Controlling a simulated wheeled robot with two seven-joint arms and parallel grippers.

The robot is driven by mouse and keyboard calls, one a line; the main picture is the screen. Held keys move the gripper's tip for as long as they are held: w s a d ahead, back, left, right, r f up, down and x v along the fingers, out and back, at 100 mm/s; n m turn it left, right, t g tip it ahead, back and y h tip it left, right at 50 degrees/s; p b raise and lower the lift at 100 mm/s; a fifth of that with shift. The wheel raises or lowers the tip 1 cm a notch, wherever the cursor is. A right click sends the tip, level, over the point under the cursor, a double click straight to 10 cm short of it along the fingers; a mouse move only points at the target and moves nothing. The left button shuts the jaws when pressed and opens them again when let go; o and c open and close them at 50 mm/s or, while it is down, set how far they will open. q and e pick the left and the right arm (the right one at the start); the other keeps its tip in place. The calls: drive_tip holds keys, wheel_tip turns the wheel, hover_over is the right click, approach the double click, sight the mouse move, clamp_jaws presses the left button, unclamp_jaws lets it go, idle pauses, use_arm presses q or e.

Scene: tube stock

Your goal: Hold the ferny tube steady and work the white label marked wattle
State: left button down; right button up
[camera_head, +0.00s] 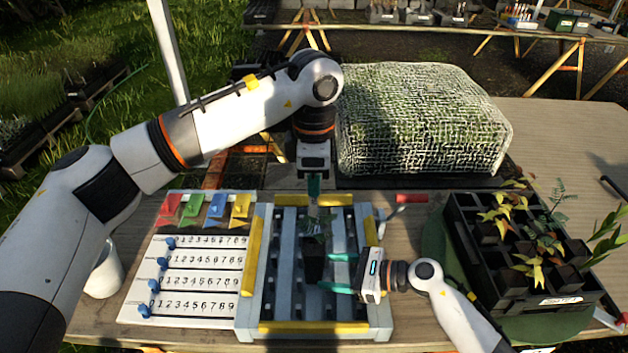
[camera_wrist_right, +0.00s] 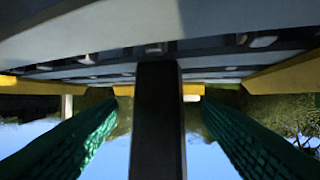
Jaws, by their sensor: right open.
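The ferny tube (camera_head: 314,268) is a dark, slim pot standing in the slatted grey rack, with small green foliage (camera_head: 315,228) at its top. In the right wrist view a dark upright tube (camera_wrist_right: 158,125) stands between my green fingers, with a gap on each side. My right gripper (camera_head: 341,272) is open around the tube from the right. My left gripper (camera_head: 314,187) points down above the foliage. A pale strip (camera_head: 313,206), perhaps the white label, shows directly under its fingertips. Its fingers are seen edge-on, so their grip is unclear. No label writing is readable.
The grey rack (camera_head: 256,300) has yellow edge strips. A white number board (camera_head: 190,257) with blue sliders and coloured tags lies left of it, beside a white cup (camera_head: 104,272). A black plant tray (camera_head: 520,303) stands right, and a netted block (camera_head: 420,118) behind.

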sight(319, 270)
drive_tip(key=shift+x, duration=2)
drive_tip(key=shift+c, duration=0.6)
drive_tip(key=c, duration=0.6)
use_arm(q)
drive_tip(key=m, duration=0.3)
drive_tip(key=shift+d+f, duration=0.25)
drive_tip(key=shift+f+m, duration=0.3)
drive_tip(key=shift+f, duration=0.95)
